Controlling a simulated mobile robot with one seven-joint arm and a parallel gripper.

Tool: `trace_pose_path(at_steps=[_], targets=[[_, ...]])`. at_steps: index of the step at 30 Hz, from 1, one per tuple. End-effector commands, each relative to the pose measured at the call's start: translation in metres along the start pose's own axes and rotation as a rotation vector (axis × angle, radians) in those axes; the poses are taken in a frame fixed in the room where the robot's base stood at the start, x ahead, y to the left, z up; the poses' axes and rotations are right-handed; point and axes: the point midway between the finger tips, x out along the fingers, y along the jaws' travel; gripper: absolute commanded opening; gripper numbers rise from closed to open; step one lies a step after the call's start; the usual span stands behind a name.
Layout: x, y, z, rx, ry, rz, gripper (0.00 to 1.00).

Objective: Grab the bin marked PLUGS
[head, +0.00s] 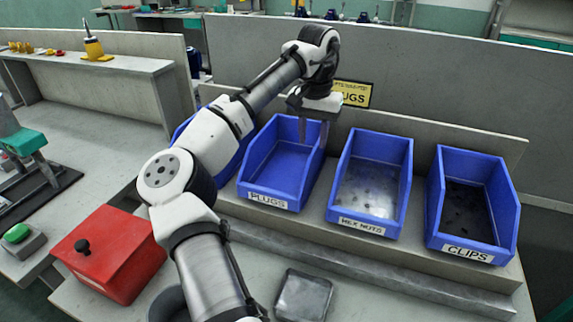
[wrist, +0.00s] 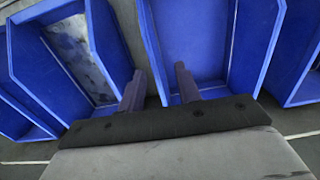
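The blue bin labelled PLUGS (head: 268,190) stands on the grey shelf, left of the HEX NUTS bin, and looks empty. My gripper (head: 313,143) is at the back right of the PLUGS bin, pointing down at its right side wall. In the wrist view my gripper (wrist: 158,72) is open, its two fingers apart. The PLUGS bin (wrist: 193,40) is on the right there, and its side wall appears between the fingers. I cannot tell how far the fingertips reach below the rim, or whether they touch the wall.
The HEX NUTS bin (head: 342,200) with grey contents and the CLIPS bin (head: 438,222) with dark contents stand to the right. Another blue bin (head: 183,129) is partly hidden behind my arm. A red box (head: 125,250) and a grey block (head: 304,296) are in front.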

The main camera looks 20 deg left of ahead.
Motion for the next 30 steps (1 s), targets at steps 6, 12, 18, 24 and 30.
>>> trace_pose_path(at_steps=[6, 12, 18, 24, 30], targets=[[0.019, 0.001, 0.0, 0.001, 0.0, 0.001, 0.34], [0.037, 0.005, -0.004, 0.001, -0.001, -0.001, 0.34], [0.065, 0.007, -0.006, 0.001, 0.001, 0.001, 0.34], [0.071, 0.007, -0.006, 0.001, 0.002, 0.002, 0.34], [0.071, 0.007, -0.006, 0.001, 0.002, 0.001, 0.22]])
